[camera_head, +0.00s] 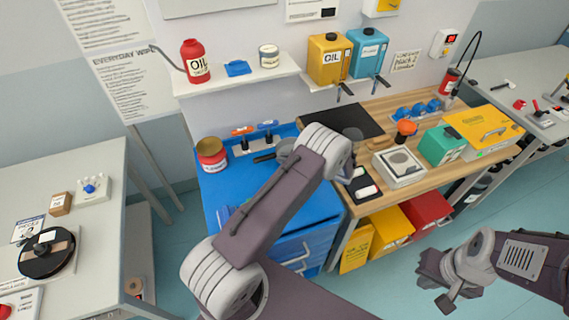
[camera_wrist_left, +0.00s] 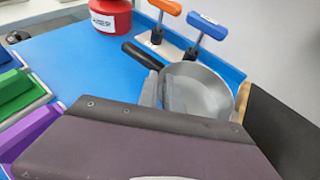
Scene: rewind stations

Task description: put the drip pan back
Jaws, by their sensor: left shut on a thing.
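The drip pan is a round grey metal pan with a black handle; in the left wrist view the pan (camera_wrist_left: 212,92) lies at the right of the blue cabinet top (camera_wrist_left: 85,62). In the head view my arm hides most of it, and its dark handle (camera_head: 264,157) shows. My left gripper (camera_wrist_left: 168,92) is shut on the pan at its near rim, close to the handle. Whether the pan touches the cabinet top is unclear. In the head view my right gripper (camera_head: 438,283) is open and empty, over the floor at the lower right.
Orange-handled (camera_head: 241,131) and blue-handled (camera_head: 267,125) tools stand behind the pan. A red tin (camera_head: 211,154) stands at the blue top's left corner. A wooden bench (camera_head: 375,133) with a black mat (camera_head: 345,121) adjoins on the right. A shelf (camera_head: 240,77) hangs above.

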